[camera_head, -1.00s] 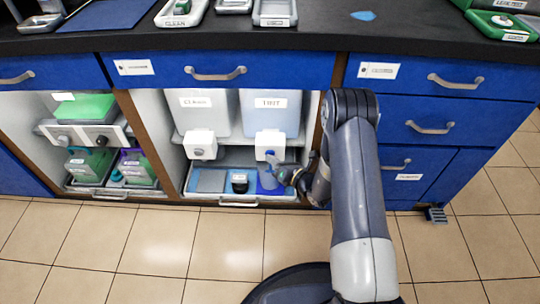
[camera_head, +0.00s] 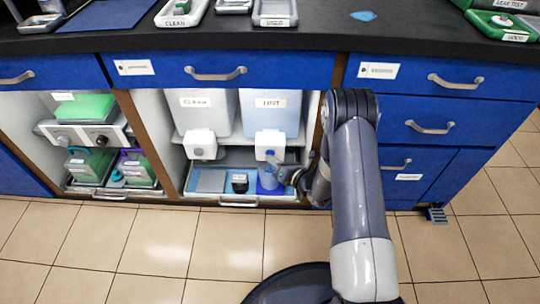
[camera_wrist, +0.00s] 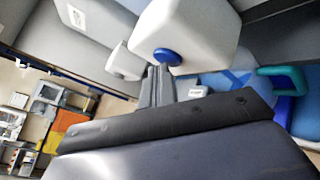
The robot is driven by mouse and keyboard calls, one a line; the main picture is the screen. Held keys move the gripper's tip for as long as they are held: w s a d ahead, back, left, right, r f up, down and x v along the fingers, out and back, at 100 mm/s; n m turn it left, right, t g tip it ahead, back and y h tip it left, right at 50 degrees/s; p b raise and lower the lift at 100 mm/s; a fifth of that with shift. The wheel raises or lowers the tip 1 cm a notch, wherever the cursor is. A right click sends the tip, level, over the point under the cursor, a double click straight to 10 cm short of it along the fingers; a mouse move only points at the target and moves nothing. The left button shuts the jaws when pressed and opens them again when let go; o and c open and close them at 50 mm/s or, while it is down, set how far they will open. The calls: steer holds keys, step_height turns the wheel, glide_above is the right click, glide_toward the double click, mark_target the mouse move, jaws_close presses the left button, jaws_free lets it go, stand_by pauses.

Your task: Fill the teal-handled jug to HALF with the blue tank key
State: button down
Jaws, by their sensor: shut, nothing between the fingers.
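The jug (camera_head: 267,182) stands in the tray below the right tank's tap (camera_head: 269,145), in the open middle cabinet. In the wrist view its teal handle (camera_wrist: 282,74) shows at the right with part of its blue body; the liquid level cannot be made out. The blue key (camera_wrist: 167,56) is a round knob on the white tap housing. My gripper (camera_wrist: 160,74) is shut and empty, its fingertips right at the blue key; I cannot tell whether they touch it. In the head view my gripper (camera_head: 284,172) is beside the jug, partly hidden by my arm.
A second tank with a white tap (camera_head: 200,144), labelled CLEAN, stands to the left. A small dark container (camera_head: 239,183) sits in the tray (camera_head: 228,203) left of the jug. The cabinet's drawers (camera_head: 430,112) flank my arm on the right. The tiled floor in front is clear.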

stand_by(0.3)
steer(key=shift+s, duration=0.9)
steer(key=s, duration=0.5)
steer(key=shift+a, duration=0.1)
steer(key=shift+w, duration=0.1)
